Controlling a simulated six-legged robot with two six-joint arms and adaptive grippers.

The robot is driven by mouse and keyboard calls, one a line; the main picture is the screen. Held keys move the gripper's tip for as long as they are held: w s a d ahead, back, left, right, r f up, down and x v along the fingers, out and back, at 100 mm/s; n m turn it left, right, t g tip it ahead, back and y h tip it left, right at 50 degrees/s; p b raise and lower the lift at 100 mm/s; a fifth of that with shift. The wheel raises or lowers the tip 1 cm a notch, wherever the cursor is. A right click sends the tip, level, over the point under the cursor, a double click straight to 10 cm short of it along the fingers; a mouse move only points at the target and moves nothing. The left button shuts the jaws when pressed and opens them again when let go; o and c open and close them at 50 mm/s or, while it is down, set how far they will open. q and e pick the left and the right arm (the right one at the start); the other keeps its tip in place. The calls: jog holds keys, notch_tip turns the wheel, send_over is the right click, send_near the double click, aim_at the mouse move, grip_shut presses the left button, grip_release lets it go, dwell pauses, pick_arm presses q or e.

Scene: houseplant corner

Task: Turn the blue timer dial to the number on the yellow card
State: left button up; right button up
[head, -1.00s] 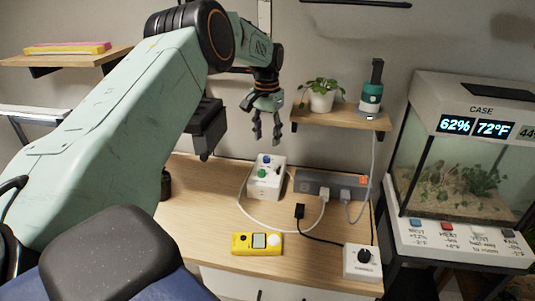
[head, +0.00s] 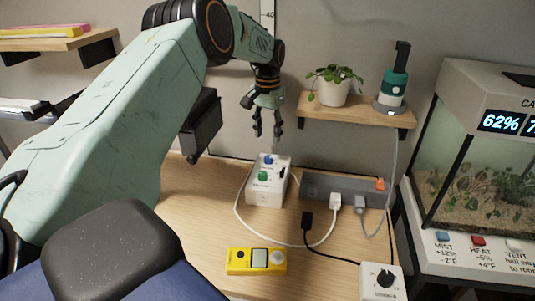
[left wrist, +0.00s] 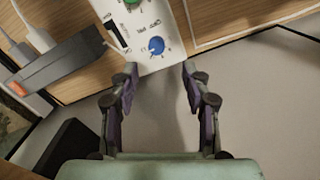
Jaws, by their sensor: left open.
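The blue dial (head: 268,159) sits at the top of a white box (head: 262,197) at the back of the wooden desk. A green dial (head: 262,176) is below it on the same face. In the left wrist view the blue dial (left wrist: 156,45) has small marks around it, too small to read. My left gripper (head: 268,132) is open and empty, pointing down above the box. In the left wrist view its fingertips (left wrist: 159,72) are spread to either side of the dial's line, apart from it. I cannot make out a yellow card with a number. My right gripper is not in view.
A yellow device (head: 256,261) with a small screen lies at the desk front. A grey power strip (head: 325,187) with plugs and cables is right of the box. A white box with a black knob (head: 384,280) stands front right. A shelf (head: 350,114) holds a plant.

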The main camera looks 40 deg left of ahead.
aim_at(268, 157)
pick_arm(q)
jog(key=shift+d+f, duration=0.2)
jog(key=shift+f, duration=0.1)
jog(key=f, duration=0.6)
jog(key=shift+s+b, duration=0.2)
jog(key=shift+b, duration=0.15)
jog(key=shift+w+d+f, duration=0.1)
jog(key=shift+d+f, duration=0.05)
jog(key=shift+f, duration=0.3)
jog(key=shift+d+r, duration=0.1)
jog(key=shift+d, duration=0.05)
jog(key=shift+a, duration=0.25)
jog(key=c, duration=0.4)
jog(key=shift+d, duration=0.15)
jog(key=c, duration=0.3)
grip_shut()
